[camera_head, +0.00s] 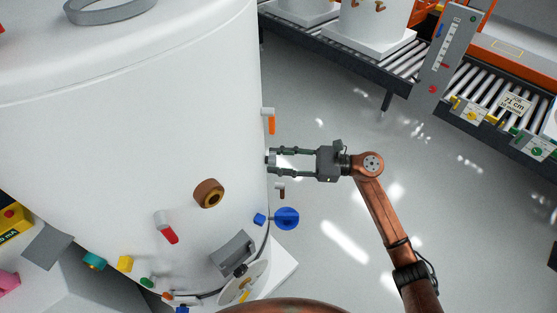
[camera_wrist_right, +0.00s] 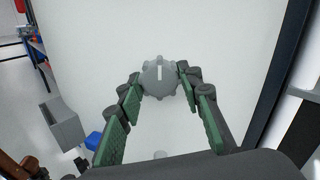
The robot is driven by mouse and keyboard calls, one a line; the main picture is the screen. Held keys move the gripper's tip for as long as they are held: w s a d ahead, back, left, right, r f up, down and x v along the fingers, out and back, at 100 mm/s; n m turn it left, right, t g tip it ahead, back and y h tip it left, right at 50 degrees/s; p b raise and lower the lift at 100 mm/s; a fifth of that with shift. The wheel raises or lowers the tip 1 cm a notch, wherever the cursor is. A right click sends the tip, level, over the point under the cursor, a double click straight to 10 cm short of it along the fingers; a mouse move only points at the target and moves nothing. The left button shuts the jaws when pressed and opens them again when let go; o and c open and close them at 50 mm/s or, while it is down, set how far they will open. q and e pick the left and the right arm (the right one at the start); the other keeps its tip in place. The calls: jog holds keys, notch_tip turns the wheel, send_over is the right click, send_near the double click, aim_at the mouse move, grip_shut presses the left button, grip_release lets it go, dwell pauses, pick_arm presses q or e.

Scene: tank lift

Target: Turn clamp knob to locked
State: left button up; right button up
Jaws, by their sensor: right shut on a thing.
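The clamp knob (camera_head: 270,158) sticks out of the right side of the large white tank (camera_head: 130,130). In the right wrist view the knob (camera_wrist_right: 158,78) is grey and lobed, with a white line standing nearly upright on its face. My right gripper (camera_head: 276,160) reaches in from the right and is shut on the knob. In the right wrist view its green-padded fingers (camera_wrist_right: 160,88) are on either side of the knob, and their tips hide parts of its edges. My left gripper is not in view.
Close to the gripper on the tank are an orange-handled valve (camera_head: 271,124) above and a blue round handle (camera_head: 286,218) below. A brown ring fitting (camera_head: 208,194) and a red lever (camera_head: 170,235) are further left. A roller conveyor (camera_head: 340,60) crosses the top right. Open floor lies between.

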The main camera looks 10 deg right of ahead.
jog(key=shift+m, duration=0.3)
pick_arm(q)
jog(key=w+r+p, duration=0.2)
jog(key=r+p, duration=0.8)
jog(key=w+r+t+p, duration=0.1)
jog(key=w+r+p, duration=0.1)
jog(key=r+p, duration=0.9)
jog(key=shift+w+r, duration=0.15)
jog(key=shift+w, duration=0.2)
pick_arm(e)
jog(key=shift+r+m, duration=0.1)
jog(key=shift+m, duration=17.6)
jog(key=o, duration=1.2)
jog(key=shift+c, duration=0.2)
